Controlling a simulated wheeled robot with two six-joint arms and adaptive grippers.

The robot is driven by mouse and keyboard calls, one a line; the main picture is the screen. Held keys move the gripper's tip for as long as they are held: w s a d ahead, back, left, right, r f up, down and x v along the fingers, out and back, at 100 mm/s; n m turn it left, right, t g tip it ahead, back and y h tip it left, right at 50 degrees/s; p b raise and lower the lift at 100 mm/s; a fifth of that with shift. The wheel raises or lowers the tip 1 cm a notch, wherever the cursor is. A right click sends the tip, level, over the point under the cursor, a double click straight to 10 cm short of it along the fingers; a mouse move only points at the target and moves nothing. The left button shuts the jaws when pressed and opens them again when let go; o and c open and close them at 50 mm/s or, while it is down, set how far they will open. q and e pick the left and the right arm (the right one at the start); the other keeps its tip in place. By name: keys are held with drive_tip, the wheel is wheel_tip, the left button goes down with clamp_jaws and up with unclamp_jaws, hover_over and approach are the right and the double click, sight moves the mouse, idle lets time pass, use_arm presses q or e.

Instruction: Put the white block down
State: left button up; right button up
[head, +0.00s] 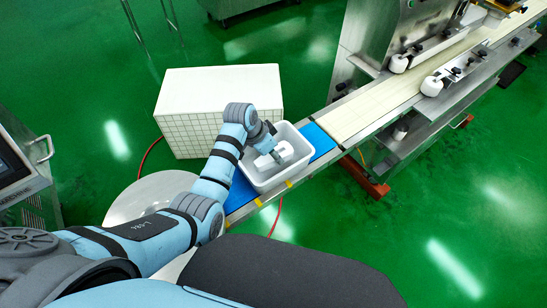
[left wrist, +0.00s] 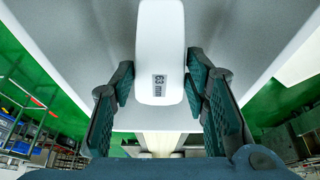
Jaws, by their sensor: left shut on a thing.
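The white block (left wrist: 160,40), with a dark "63 mm" label, stands between the two dark fingers of my left gripper (left wrist: 160,78) in the left wrist view. The gripper is shut on it. In the head view, my left gripper (head: 274,153) reaches down into a white tray (head: 254,172), and the block (head: 285,150) shows small at its tip inside the tray. I cannot tell whether the block touches the tray floor. The pale tray surface (left wrist: 75,40) fills much of the left wrist view behind the block. My right gripper is not in view.
The tray rests on a blue belt section (head: 318,138) of the conveyor, which runs up right to a pale belt (head: 375,105) and the steel machine (head: 380,30). A large white tiled box (head: 185,125) stands left of the tray. A round steel surface (head: 150,195) lies below it.

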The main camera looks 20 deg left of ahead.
use_arm(q)
wheel_tip(320, 180, down, 2)
drive_tip(key=shift+f, duration=0.25)
drive_tip(key=shift+r, duration=0.1)
drive_tip(key=o, duration=1.3)
drive_tip(key=p+v, duration=0.3)
drive_tip(key=v, duration=0.8)
drive_tip(key=shift+a+r, duration=0.15)
drive_tip(key=shift+r, duration=0.05)
drive_tip(key=shift+s+a+r, duration=0.1)
drive_tip(key=shift+s+r, duration=0.05)
drive_tip(key=shift+r, duration=0.15)
